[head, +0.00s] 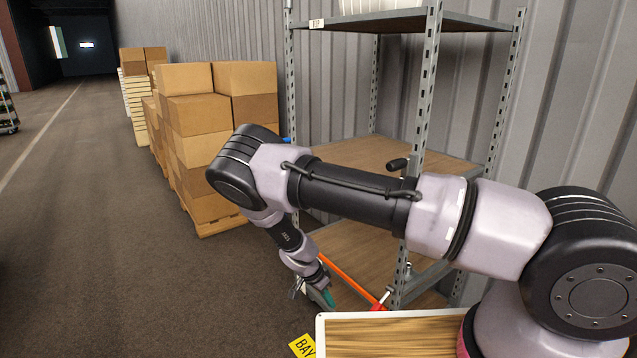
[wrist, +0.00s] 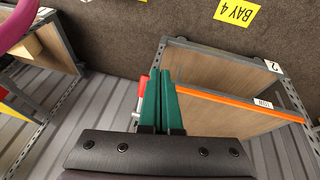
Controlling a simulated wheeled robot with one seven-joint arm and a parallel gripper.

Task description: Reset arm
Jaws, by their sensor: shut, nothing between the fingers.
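My arm reaches from the right of the head view across the front of a metal rack (head: 427,95) and bends down toward the floor. My gripper (head: 328,298) is at the rack's lower front, beside an orange edge strip (head: 345,274). In the wrist view its two teal fingers (wrist: 160,102) are together with nothing between them. They point toward the rack's wooden shelf (wrist: 205,76), close to the orange strip (wrist: 235,104). Whether they touch it I cannot tell. No tulips are visible in either view.
Stacked cardboard boxes (head: 198,115) stand on a pallet left of the rack. A yellow bay sign (head: 303,346) lies on the floor. A white-rimmed wooden surface (head: 400,335) is at the bottom front. A red part (head: 380,303) is near the rack post. The aisle floor (head: 110,220) at left is clear.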

